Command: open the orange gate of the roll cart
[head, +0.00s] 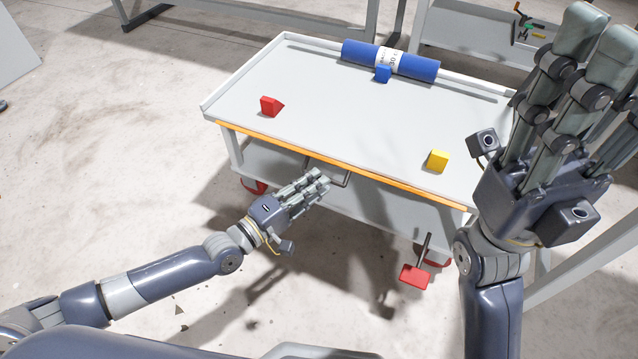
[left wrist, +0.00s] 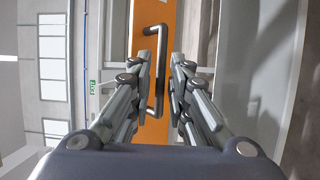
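The orange gate (head: 400,189) shows as a thin orange strip along the near long edge of the grey roll cart (head: 310,110). A dark bar handle (head: 346,179) sticks out from its middle. In the left wrist view the orange gate (left wrist: 146,14) fills the centre, with the handle (left wrist: 158,100) running between my fingers. My left gripper (head: 322,180) is at the handle, its fingers apart on either side of it; contact is not clear. It also shows in the left wrist view (left wrist: 164,62). My right gripper (head: 597,40) is raised at the right, apparently open and empty.
A red pedal (head: 415,277) juts out below the cart. Floor at left is clear.

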